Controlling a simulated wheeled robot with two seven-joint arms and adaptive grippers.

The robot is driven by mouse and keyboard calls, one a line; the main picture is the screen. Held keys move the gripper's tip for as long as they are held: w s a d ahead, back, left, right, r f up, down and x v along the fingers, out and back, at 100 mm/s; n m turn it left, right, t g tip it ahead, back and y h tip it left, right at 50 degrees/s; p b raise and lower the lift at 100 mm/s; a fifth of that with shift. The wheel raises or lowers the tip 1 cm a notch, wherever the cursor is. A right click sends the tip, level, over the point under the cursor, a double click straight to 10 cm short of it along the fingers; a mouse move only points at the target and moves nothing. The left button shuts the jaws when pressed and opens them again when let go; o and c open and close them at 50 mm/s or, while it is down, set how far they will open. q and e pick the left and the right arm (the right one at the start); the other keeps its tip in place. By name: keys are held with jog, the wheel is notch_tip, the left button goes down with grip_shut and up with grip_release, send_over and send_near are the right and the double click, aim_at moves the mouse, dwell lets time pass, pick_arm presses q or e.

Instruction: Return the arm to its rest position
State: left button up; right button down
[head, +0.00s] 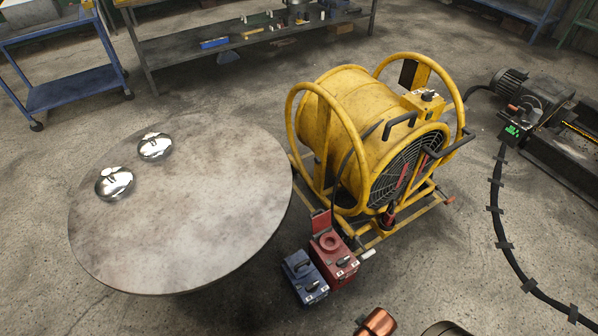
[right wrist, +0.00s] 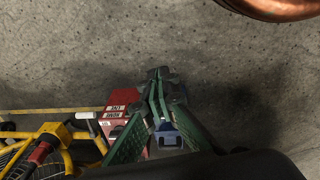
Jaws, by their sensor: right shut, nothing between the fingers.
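My right gripper (right wrist: 160,76) shows in the right wrist view with its green fingers brought together at the tips, and nothing is between them. It hangs over the concrete floor (right wrist: 60,55), and a red box (right wrist: 117,112) and a blue box (right wrist: 168,137) lie beyond and partly behind its fingers. Neither gripper shows in the head view. Two shiny metal dishes, one nearer (head: 115,183) and one farther (head: 155,146), rest on the round grey table (head: 200,220) at the left, clear of any gripper.
A big yellow drum fan (head: 340,110) in a tubular frame stands right of the table. The red box (head: 335,262) and blue box (head: 304,277) stand on the floor before it. A black cable (head: 498,215) runs along the right. The floor at front right is largely clear.

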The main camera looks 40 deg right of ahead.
jog(key=s+a+f, duration=0.1)
jog(key=s+f, duration=0.3)
jog(key=f, duration=0.4)
jog(key=s+a+f+g, duration=0.1)
jog(key=s+f, duration=0.3)
jog(key=f, duration=0.4)
jog(key=s+f, duration=0.5)
jog(key=f, duration=0.2)
pick_arm(q)
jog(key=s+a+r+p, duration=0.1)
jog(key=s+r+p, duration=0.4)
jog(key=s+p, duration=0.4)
jog(key=p, duration=0.6)
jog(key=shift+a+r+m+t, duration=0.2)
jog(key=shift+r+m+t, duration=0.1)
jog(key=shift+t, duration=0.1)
pick_arm(e)
jog(key=s+d+r+n, duration=0.1)
jog(key=s+r, duration=0.4)
jog(key=s, duration=0.3)
jog(key=shift+r, duration=0.4)
